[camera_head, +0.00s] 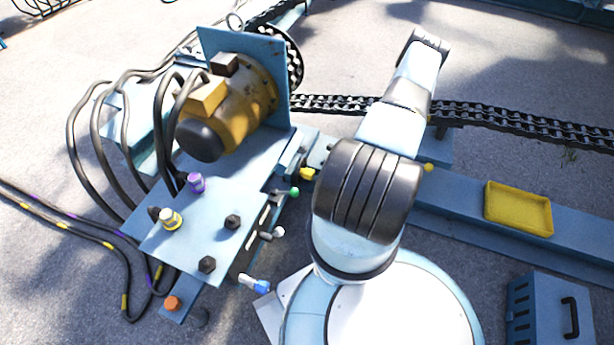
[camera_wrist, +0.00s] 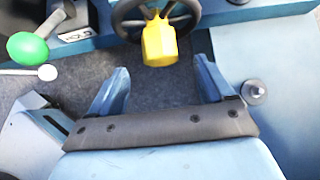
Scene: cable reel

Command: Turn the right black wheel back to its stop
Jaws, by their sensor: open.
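A black wheel (camera_wrist: 128,14) with a yellow handle (camera_wrist: 158,42) shows at the top of the wrist view, partly cut off by the frame edge. I cannot tell whether it is the right one. My gripper (camera_wrist: 161,67) is open, its two blue fingers apart. The yellow handle appears between and beyond the fingertips, with no finger seen touching it. In the head view my arm hides the gripper and any black wheel behind it. A small yellow part (camera_head: 307,174) shows left of my arm, and another (camera_head: 428,168) right of it.
A green knob (camera_wrist: 27,48) stands left in the wrist view, near a HOLD label (camera_wrist: 76,35). A silver fitting (camera_wrist: 254,91) is at the right. The head view shows a yellow motor (camera_head: 248,100), cables, a black chain (camera_head: 510,124), a yellow tray (camera_head: 519,208) and a blue box (camera_head: 542,312).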

